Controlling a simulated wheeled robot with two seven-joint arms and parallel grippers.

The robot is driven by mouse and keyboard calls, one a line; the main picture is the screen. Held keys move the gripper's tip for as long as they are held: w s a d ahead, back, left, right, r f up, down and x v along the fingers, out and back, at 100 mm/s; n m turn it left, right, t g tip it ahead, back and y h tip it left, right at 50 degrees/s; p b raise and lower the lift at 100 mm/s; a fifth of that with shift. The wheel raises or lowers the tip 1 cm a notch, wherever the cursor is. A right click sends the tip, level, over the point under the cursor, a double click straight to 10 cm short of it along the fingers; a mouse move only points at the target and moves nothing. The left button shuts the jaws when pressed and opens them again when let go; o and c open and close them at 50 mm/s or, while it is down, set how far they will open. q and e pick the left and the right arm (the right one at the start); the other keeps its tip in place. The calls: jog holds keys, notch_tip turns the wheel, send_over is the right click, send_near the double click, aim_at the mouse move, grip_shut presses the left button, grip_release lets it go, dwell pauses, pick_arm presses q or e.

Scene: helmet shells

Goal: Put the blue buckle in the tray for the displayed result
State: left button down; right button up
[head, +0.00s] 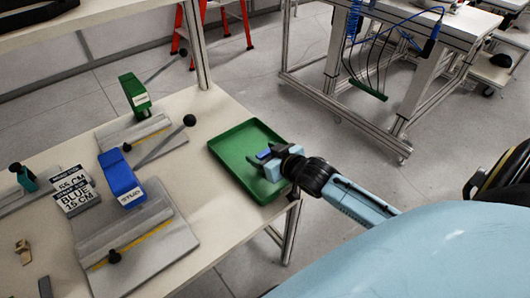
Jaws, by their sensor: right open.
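The green tray (232,139) lies at the right end of the table. A small blue piece, apparently the blue buckle (264,154), shows inside the tray's outline. My right gripper (263,158) reaches in over the tray's right part from the right. Its fingers are open, with the blue piece at or between their tips. I cannot tell whether the piece touches a finger or rests on the tray floor. A sign (73,190) on the table reads "55 CM BLUE 15 CM", partly hard to read. My left gripper is not in view.
A blue-headed lever device (122,180) on a grey plate stands left of the tray, with a green-headed one (134,92) behind it. A tan piece (22,252) and a grey piece (45,287) lie at the near left. A teal-topped device (25,177) stands at the left edge.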

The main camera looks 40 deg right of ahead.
jog(key=shift+r, duration=0.15)
jog(key=shift+s+r, duration=0.1)
jog(key=shift+s, duration=0.15)
jog(key=p+v, duration=0.2)
jog(key=v, duration=0.8)
jog(key=shift+s+r, duration=0.2)
jog(key=shift+s, duration=0.4)
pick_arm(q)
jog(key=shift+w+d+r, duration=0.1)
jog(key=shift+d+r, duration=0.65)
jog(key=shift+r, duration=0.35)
pick_arm(e)
jog(key=shift+s, duration=0.1)
